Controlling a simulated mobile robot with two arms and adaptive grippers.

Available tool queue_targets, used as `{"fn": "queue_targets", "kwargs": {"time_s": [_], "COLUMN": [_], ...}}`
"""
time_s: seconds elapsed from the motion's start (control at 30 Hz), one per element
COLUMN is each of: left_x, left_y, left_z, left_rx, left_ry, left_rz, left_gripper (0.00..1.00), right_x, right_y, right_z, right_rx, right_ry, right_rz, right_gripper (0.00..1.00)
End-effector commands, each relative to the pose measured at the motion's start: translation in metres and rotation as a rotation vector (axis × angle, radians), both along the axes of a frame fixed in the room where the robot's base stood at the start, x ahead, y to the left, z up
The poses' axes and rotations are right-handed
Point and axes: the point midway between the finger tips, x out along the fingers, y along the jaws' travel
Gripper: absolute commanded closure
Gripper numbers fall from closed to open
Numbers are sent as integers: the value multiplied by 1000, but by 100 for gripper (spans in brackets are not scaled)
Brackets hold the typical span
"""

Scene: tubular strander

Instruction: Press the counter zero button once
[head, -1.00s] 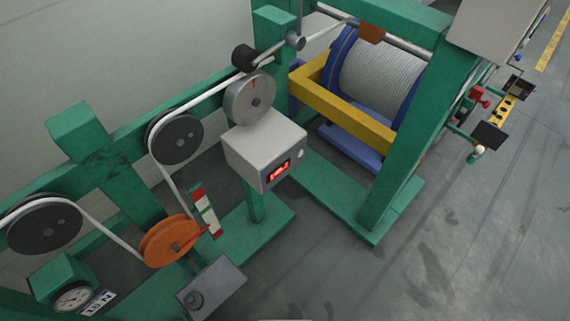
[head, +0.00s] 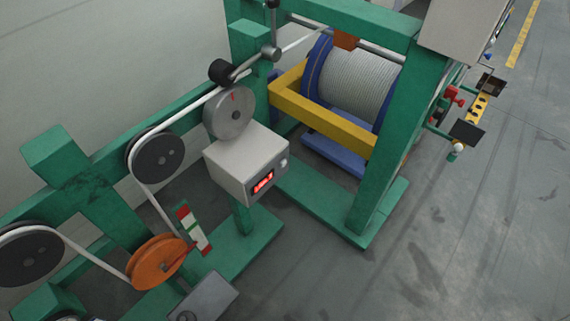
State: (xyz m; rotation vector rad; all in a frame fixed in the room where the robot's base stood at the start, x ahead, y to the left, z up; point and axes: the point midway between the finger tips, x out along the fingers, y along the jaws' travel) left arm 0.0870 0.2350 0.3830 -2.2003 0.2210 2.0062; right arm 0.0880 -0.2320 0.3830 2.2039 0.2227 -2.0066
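The counter is a light grey box (head: 240,165) on a green post, near the middle of the head view. A red lit display (head: 263,182) is on its front face; its digits are too small to read. A small pale round button (head: 284,163) sits to the right of the display on the same face. Nothing touches the box front. Neither of my grippers shows in the head view.
A grey measuring wheel (head: 228,112) stands just above the box. Black pulleys (head: 157,158) and an orange pulley (head: 158,262) carry the strand at left. A green frame (head: 385,150) and cable reel (head: 350,80) stand behind right. Floor at lower right is clear.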

Motion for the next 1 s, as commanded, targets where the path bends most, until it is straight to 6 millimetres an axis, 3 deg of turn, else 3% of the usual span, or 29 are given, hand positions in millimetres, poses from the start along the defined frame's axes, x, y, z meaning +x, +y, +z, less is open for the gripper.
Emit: {"fn": "queue_targets", "kwargs": {"time_s": [0.07, 0.6, 1.0], "left_x": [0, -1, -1], "left_y": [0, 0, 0], "left_z": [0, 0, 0], "left_rx": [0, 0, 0], "left_ry": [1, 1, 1], "left_rz": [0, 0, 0], "left_gripper": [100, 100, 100], "right_x": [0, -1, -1], "right_y": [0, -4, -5], "right_z": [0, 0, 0], "right_rx": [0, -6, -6], "right_ry": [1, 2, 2], "right_rz": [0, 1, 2], "right_gripper": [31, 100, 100]}}
